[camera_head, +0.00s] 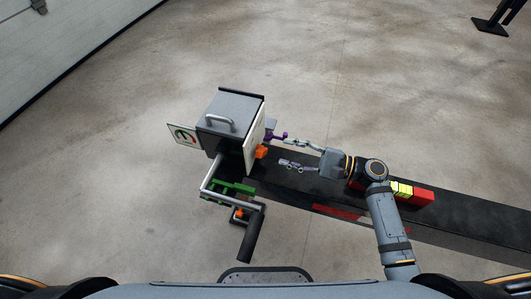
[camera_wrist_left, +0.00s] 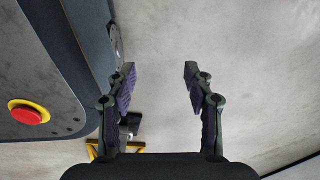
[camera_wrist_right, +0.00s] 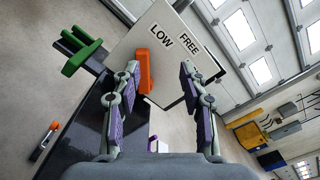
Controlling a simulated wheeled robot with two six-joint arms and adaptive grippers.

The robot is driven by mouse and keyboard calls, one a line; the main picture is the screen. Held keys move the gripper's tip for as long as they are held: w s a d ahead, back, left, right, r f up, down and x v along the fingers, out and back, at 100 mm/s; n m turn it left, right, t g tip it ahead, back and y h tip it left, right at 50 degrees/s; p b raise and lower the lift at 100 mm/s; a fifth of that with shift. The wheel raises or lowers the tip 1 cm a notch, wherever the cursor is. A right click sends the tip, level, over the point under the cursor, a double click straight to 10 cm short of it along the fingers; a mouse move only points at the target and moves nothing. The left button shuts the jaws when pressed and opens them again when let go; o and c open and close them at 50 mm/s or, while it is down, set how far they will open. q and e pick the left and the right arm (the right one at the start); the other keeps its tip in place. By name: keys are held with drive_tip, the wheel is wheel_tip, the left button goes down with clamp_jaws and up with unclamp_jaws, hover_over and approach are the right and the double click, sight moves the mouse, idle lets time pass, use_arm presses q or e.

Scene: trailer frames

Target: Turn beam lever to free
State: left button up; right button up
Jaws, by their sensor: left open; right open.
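The orange lever (camera_head: 261,152) sits at the right side of the grey box (camera_head: 229,118), beside a white label plate (camera_head: 257,134). In the right wrist view the orange lever (camera_wrist_right: 144,70) stands beside the word LOW on the white plate (camera_wrist_right: 165,40); FREE is further right on the plate. My right gripper (camera_head: 281,151) is open, its fingers pointing at the plate and lever. In the right wrist view its open jaws (camera_wrist_right: 158,75) show nothing clamped; the lever is close to the left fingertip, and contact cannot be told. My left gripper (camera_wrist_left: 158,78) is open and empty.
The box stands at the end of a dark beam (camera_head: 460,212) with red and yellow blocks (camera_head: 402,190). A crank with a black grip (camera_head: 252,237) and green parts (camera_head: 236,188) are at the near left.

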approach(264, 154)
drive_tip(key=shift+f+b+x, duration=0.2)
drive_tip(key=shift+b+x, duration=0.1)
drive_tip(key=shift+x, duration=0.9)
use_arm(q)
drive_tip(key=w, duration=0.3)
drive_tip(key=shift+d+t, duration=0.1)
drive_tip(key=shift+t, duration=0.2)
use_arm(e)
drive_tip(key=x, duration=0.7)
drive_tip(key=shift+a+r, duration=0.1)
drive_tip(key=shift+r, duration=0.1)
clamp_jaws()
